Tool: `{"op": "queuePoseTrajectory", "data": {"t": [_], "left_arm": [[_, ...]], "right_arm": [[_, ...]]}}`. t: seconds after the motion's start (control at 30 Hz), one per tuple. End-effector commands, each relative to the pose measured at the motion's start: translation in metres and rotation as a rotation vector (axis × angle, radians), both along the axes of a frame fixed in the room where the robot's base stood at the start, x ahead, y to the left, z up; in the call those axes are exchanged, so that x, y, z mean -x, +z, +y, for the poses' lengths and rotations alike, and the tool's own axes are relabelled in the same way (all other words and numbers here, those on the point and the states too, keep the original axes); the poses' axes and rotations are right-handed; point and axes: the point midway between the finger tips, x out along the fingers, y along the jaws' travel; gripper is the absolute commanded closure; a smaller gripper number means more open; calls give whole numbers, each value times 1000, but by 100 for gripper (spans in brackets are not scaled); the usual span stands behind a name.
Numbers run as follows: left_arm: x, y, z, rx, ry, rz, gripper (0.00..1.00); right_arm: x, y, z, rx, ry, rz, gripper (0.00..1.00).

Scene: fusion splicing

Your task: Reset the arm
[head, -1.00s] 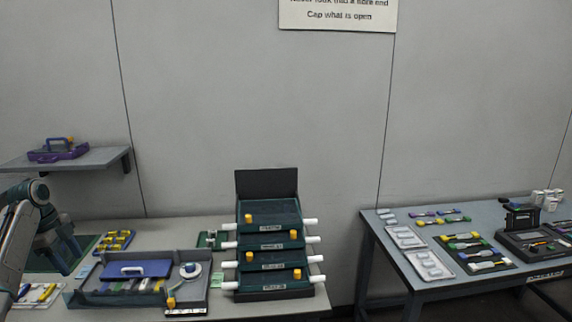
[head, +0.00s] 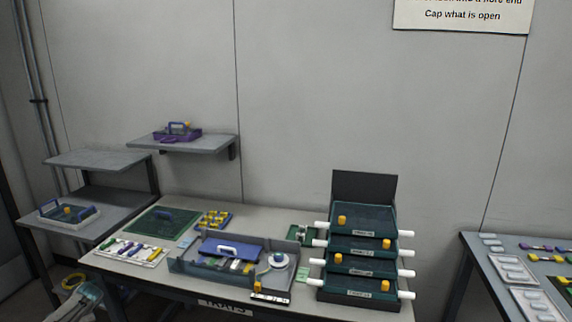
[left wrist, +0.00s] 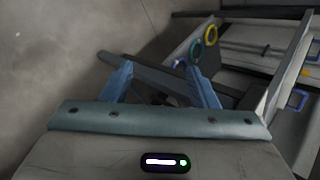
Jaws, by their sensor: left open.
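In the head view part of my left arm shows at the bottom left corner, below the table; its fingertips are not clear there. In the left wrist view my left gripper (left wrist: 162,88) is open, its two blue fingers apart with nothing between them. Beyond the fingers are a grey wall and grey structures with a yellow ring (left wrist: 211,34) and a green ring (left wrist: 196,50). My right gripper is in neither view.
The table (head: 245,217) carries a stack of trays (head: 361,262), a grey case with a blue lid (head: 231,247) and a green mat (head: 160,221). A shelf (head: 205,144) holds a purple case (head: 177,135). A lower side table (head: 92,229) stands left; another table is right.

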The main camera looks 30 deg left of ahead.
Motion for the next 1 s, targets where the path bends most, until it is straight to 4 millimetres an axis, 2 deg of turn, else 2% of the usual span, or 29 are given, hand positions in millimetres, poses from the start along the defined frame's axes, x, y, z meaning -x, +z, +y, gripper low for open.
{"op": "queuePoseTrajectory", "data": {"t": [0.03,0.1,0.3,0.5,0.57,0.77,0.87,0.97,1.0], "left_arm": [[29,-17,10,-44,2,-6,46],[60,-32,21,-93,-6,-43,46],[132,-62,36,-148,-58,-124,46],[191,-84,36,-123,-110,-181,46],[192,-110,14,-87,-90,-189,46],[214,-181,-53,18,-45,-191,46],[227,-223,-100,85,-16,-193,46],[240,-267,-157,162,16,-194,46],[246,-284,-183,194,30,-194,46]], "right_arm": [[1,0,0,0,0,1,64],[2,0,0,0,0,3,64],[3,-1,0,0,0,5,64],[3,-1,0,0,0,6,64],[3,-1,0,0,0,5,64],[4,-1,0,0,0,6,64],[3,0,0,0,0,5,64],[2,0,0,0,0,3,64],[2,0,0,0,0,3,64]]}}
